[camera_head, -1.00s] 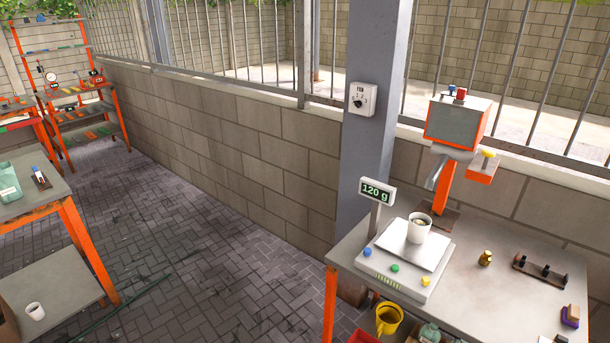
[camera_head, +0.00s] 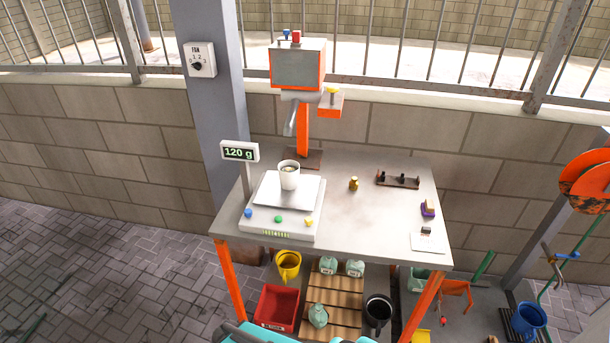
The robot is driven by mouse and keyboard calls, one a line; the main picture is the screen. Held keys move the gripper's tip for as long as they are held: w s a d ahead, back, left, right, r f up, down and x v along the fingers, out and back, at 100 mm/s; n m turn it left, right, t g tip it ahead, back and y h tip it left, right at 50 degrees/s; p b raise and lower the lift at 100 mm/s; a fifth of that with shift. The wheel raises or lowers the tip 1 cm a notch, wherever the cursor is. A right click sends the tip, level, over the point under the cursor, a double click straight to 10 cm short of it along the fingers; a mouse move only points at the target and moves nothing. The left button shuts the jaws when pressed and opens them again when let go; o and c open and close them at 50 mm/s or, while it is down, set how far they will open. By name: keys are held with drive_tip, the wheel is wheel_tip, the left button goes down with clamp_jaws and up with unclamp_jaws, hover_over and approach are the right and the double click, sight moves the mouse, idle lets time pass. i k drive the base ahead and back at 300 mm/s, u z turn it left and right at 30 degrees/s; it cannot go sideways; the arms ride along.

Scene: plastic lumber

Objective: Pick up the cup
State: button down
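A white cup (camera_head: 289,178) stands upright on the plate of a white scale (camera_head: 283,222), at the left side of a grey-topped table (camera_head: 365,217). The scale's display (camera_head: 240,152) reads 120 g. My gripper does not show in this view.
A small brass weight (camera_head: 354,184), a dark rack (camera_head: 398,179) and a purple-and-yellow block (camera_head: 428,209) are on the table. An orange-framed device (camera_head: 298,65) stands behind the scale. A red bin (camera_head: 277,308) and yellow cup (camera_head: 288,264) are below. The table's front middle is clear.

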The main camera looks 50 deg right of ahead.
sight(288, 170)
drive_tip(key=z, duration=4.9)
drive_tip(key=i, duration=0.1)
drive_tip(key=u, duration=3.6)
drive_tip(key=k, duration=0.9)
drive_tip(key=u, duration=0.2)
drive_tip(key=i, duration=0.65)
drive_tip(key=z, duration=0.05)
